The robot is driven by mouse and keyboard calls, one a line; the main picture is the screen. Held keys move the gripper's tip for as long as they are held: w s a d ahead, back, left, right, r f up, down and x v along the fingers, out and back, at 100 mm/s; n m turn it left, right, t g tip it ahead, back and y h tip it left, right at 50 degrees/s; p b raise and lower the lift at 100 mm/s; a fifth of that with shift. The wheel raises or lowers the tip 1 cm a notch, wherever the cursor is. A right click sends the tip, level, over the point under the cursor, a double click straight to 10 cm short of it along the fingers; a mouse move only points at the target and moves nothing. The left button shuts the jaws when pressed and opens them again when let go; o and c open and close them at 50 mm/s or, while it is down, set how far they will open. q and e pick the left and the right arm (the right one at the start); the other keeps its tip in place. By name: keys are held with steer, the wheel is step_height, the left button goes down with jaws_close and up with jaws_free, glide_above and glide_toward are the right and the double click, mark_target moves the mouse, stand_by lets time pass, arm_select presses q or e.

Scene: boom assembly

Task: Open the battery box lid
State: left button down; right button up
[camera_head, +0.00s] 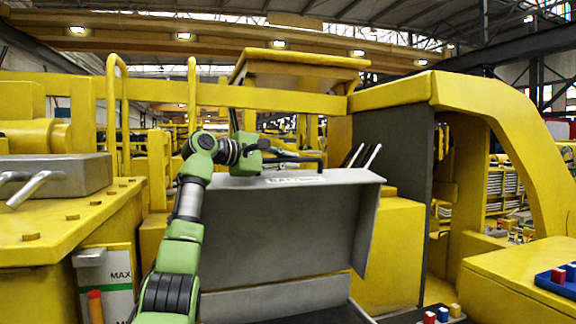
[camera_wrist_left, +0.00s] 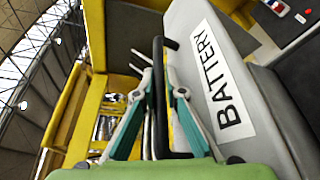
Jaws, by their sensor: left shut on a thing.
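The grey battery box lid (camera_head: 280,232) is raised. Its broad inner face and tapered right side wall show in the head view, and its outer face with the BATTERY label (camera_head: 294,180) is turned upward at the top. The label reads clearly in the left wrist view (camera_wrist_left: 219,80). My left gripper (camera_head: 296,157) is at the lid's upper edge, shut on the black lid handle (camera_head: 320,162). In the left wrist view, the handle (camera_wrist_left: 158,60) lies between the teal fingers (camera_wrist_left: 160,88). My right gripper is not in view.
A yellow frame (camera_head: 480,95) with a dark panel (camera_head: 395,150) stands right of the lid. Grey levers (camera_head: 366,156) rise behind it. A yellow deck with a grey block (camera_head: 55,175) is at left. A blue tray (camera_head: 556,282) lies at far right.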

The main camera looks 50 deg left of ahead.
arm_select(q)
steer(key=shift+w+a, duration=0.1)
steer(key=shift+a, duration=0.05)
stand_by(0.3)
steer(key=c, duration=2.1)
jaws_free()
steer(key=shift+r, duration=0.15)
